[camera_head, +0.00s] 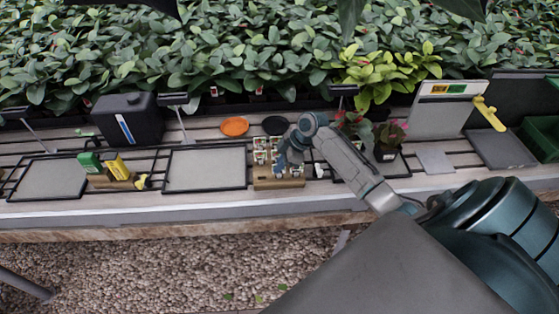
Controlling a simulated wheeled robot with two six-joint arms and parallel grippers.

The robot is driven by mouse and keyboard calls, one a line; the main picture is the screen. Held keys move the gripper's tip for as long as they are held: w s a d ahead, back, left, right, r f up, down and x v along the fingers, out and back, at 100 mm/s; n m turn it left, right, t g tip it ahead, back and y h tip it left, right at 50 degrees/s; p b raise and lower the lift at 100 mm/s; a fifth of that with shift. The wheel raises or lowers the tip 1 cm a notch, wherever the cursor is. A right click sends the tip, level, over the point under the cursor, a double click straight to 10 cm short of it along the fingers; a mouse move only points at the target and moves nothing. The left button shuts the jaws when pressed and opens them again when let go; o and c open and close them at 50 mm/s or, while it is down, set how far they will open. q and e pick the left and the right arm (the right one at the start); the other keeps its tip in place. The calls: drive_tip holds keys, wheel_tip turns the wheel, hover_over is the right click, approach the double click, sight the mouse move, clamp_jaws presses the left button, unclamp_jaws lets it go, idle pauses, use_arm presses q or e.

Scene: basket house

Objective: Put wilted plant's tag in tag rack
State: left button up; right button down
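A small wooden rack (279,183) with several white tags standing in it sits on the bench at the middle. My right gripper (287,163) reaches in from the right and is at this rack, its fingers low over the tags. The fingers overlap the tags, so I cannot tell whether they are open or shut or hold a tag. A small dark pot (386,153) with reddish and green leaves stands right of my gripper, partly behind my arm. I cannot tell whether this plant is wilted. My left gripper is not in view.
A wooden block with a green box (89,162) and a yellow item (118,167) stands at left. A black canister (128,118), an orange disc (234,126) and a grey board (440,112) stand behind. Grey trays line the bench. Dense foliage fills the back.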

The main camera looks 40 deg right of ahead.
drive_tip(key=c, duration=1.5)
unclamp_jaws()
drive_tip(key=shift+c, duration=0.2)
drive_tip(key=b+v, duration=0.2)
drive_tip(key=v, duration=0.7)
drive_tip(key=shift+s+d+r, duration=0.15)
drive_tip(key=shift+s+d+r+b, duration=0.15)
drive_tip(key=shift+r+b, duration=0.15)
drive_tip(key=shift+r, duration=0.35)
